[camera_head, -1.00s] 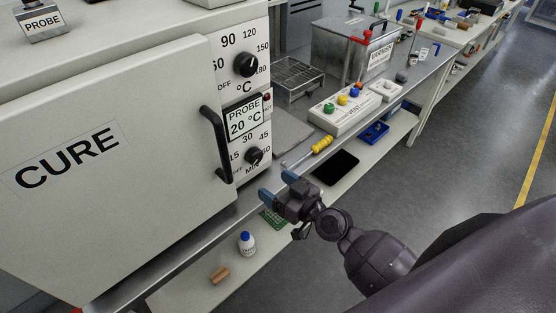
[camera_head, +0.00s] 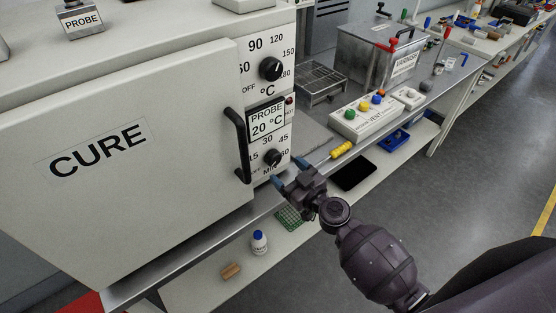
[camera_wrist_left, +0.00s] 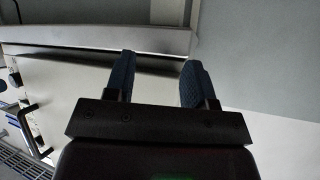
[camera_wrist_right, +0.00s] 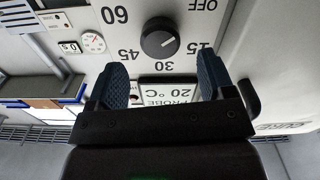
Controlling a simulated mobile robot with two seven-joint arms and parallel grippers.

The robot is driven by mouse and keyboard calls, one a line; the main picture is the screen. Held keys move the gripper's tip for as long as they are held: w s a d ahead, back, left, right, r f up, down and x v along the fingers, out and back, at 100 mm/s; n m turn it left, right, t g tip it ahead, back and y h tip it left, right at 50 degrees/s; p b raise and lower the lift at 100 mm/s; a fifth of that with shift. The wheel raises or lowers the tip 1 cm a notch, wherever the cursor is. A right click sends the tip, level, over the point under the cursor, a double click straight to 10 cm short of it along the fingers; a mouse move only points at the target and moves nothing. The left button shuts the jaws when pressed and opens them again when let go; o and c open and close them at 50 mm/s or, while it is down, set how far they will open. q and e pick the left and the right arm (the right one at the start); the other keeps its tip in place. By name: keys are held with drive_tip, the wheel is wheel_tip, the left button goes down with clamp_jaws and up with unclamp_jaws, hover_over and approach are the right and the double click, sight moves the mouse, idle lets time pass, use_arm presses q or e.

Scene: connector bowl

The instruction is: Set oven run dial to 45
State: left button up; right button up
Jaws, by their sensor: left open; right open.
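The oven (camera_head: 130,130) is marked CURE, with its door shut. Its run dial (camera_head: 273,157) is the lower black knob, with a scale of OFF, 15, 30, 45, 60. In the right wrist view the run dial (camera_wrist_right: 160,38) appears upside down, and its white mark points to the side of OFF and 15. My right gripper (camera_head: 288,173) is open just in front of and below the dial, not touching it. In its wrist view the fingers (camera_wrist_right: 163,80) are apart with nothing between them. My left gripper (camera_wrist_left: 155,72) is open and empty; the head view does not show it.
The black door handle (camera_head: 242,145) stands out just left of the dial. Above are the temperature knob (camera_head: 271,68) and the probe display (camera_head: 267,119) reading 20 °C.

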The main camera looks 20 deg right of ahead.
sight(276, 161)
use_arm(q)
drive_tip(key=shift+w+r, duration=0.25)
drive_tip(key=shift+r, duration=0.05)
use_arm(e)
drive_tip(key=shift+x, duration=2.35)
drive_tip(key=shift+c, duration=0.3)
drive_tip(key=c, duration=0.9)
use_arm(q)
drive_tip(key=shift+s+f, duration=0.1)
drive_tip(key=shift+s, duration=0.05)
use_arm(e)
drive_tip(key=shift+o, duration=0.2)
